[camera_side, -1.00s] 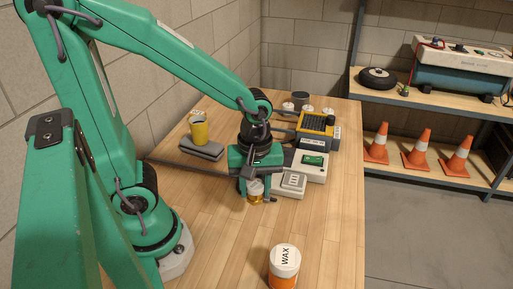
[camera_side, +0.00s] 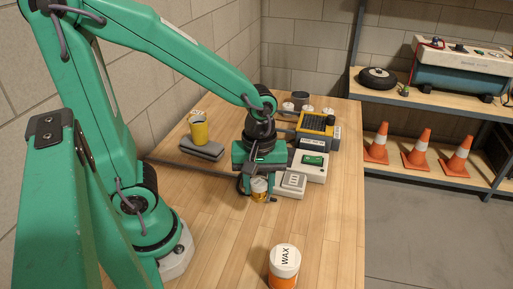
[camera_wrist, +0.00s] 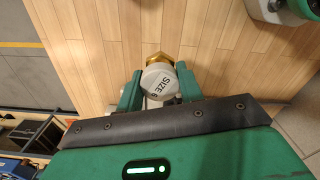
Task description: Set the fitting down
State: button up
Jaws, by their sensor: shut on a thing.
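The fitting (camera_side: 259,185) has a pale round top and a brass-coloured lower part. In the wrist view the fitting (camera_wrist: 160,80) shows a white face marked "SIZE 6" and a golden hex edge. My gripper (camera_side: 258,194) is shut on it, with one green finger on each side, as the wrist view also shows (camera_wrist: 159,88). The fitting is low over the wooden bench (camera_side: 225,240). I cannot tell whether its underside touches the wood.
A WAX jar (camera_side: 284,266) stands at the front. The bench's middle front is clear.

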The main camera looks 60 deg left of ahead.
jog(key=w+a+r+m, duration=0.2)
jog(key=w+r+m, duration=0.1)
jog(key=w+m, duration=0.3)
jog(key=w+a+r+m, duration=0.2)
jog(key=w+m, duration=0.4)
jog(key=w, duration=0.3)
jog(key=shift+w+a+r, duration=0.2)
jog(key=shift+a+r, duration=0.1)
jog(key=shift+r, duration=0.5)
jog(key=w+a+f+n, duration=0.1)
jog(key=w+a+n, duration=0.3)
jog(key=a, duration=0.5)
jog(key=w+a+f+n, duration=0.2)
jog(key=a+n, duration=0.3)
jog(key=a, duration=0.5)
jog(key=s+a+f+n, duration=0.2)
jog(key=a+f+n, duration=0.1)
jog(key=a, duration=0.6)
jog(key=s+a+f+n, duration=0.2)
jog(key=a+f, duration=0.2)
jog(key=a, duration=0.6)
jog(key=s+a+f+n, duration=0.2)
jog(key=a+f+n, duration=0.1)
jog(key=a, duration=0.6)
jog(key=shift+s+a+f+n, duration=0.2)
jog(key=shift+a+f+n, duration=0.1)
jog(key=shift+a+f, duration=0.05)
jog(key=shift+f, duration=2)
jog(key=shift+f, duration=0.15)
